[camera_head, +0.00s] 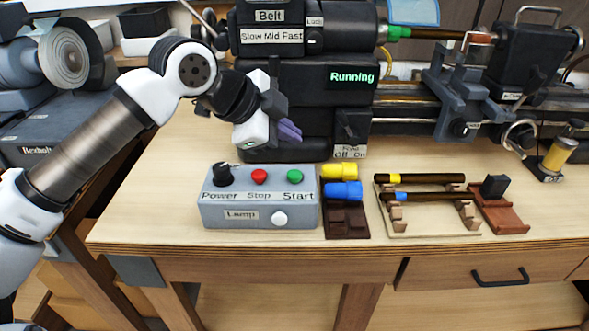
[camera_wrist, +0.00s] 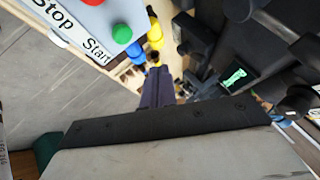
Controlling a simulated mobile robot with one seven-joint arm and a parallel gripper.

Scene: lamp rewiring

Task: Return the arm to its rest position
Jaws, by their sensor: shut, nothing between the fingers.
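My arm reaches in from the left in the head view. My gripper (camera_head: 290,131) is shut and empty, above the workbench behind the grey control box (camera_head: 258,212). Its purple-grey fingers point to the right, in front of the black lathe headstock (camera_head: 300,75). In the wrist view my gripper (camera_wrist: 158,72) also shows, with its fingers together. The control box (camera_wrist: 85,20) lies at the upper left there, with its green Start button (camera_wrist: 122,34).
A "Running" display (camera_head: 352,77) is lit green on the headstock. A yellow and a blue piece (camera_head: 343,190) sit in a dark holder. A wooden rack (camera_head: 430,229) holds two dark rods. A red-brown stand (camera_head: 500,215) is beside it. Bare bench lies left of the control box.

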